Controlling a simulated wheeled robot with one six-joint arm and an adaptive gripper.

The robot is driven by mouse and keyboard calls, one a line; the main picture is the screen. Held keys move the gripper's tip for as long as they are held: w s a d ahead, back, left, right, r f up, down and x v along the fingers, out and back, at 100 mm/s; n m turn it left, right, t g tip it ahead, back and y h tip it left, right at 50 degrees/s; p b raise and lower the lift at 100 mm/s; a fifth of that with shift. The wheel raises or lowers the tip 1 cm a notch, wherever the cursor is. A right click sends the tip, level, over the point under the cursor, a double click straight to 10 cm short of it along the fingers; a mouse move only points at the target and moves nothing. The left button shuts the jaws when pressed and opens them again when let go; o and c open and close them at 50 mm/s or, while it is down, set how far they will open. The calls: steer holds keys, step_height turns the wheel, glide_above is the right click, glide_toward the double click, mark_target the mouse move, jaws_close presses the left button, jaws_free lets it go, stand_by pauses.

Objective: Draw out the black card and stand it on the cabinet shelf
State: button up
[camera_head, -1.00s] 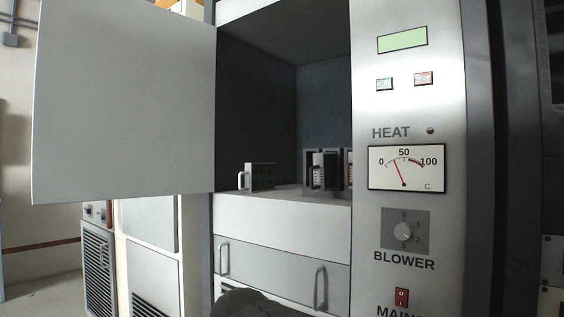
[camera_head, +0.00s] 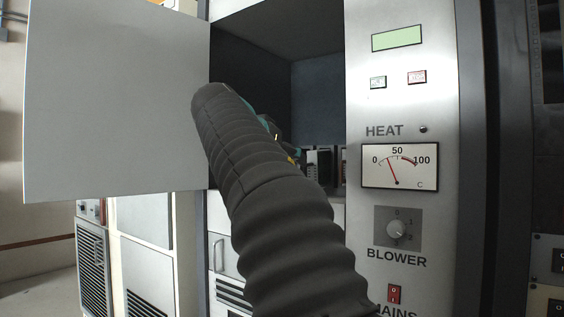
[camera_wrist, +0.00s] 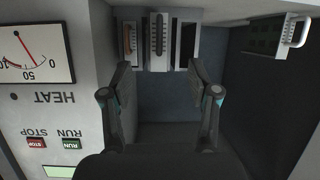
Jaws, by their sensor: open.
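In the wrist view, which is upside down, a small rack holds narrow upright units at the top centre. The middle unit (camera_wrist: 158,36) has a dark face strip with pale sides; I cannot tell if it is the black card. Beside it are an orange-brown unit (camera_wrist: 130,38) and a dark, seemingly empty slot (camera_wrist: 187,42). A separate dark card with a pale handle (camera_wrist: 295,31) stands apart on the cabinet shelf (camera_wrist: 219,17) at top right. My gripper (camera_wrist: 160,72) is open and empty, its fingers apart in front of the rack, apparently touching nothing.
The cabinet's open door (camera_head: 115,100) stands to the left in the head view. The control panel (camera_head: 405,225) with its meter borders the opening on the right. The shelf between rack and separate card looks clear. My arm hides much of the shelf.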

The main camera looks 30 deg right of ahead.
mark_target(321, 168)
steer(key=shift+m, duration=0.4)
steer(key=x, duration=1.4)
steer(key=shift+s+f+p, duration=0.15)
steer(key=shift+f+p, duration=0.15)
steer(key=shift+f, duration=0.05)
steer(key=shift+a, duration=0.1)
jaws_close()
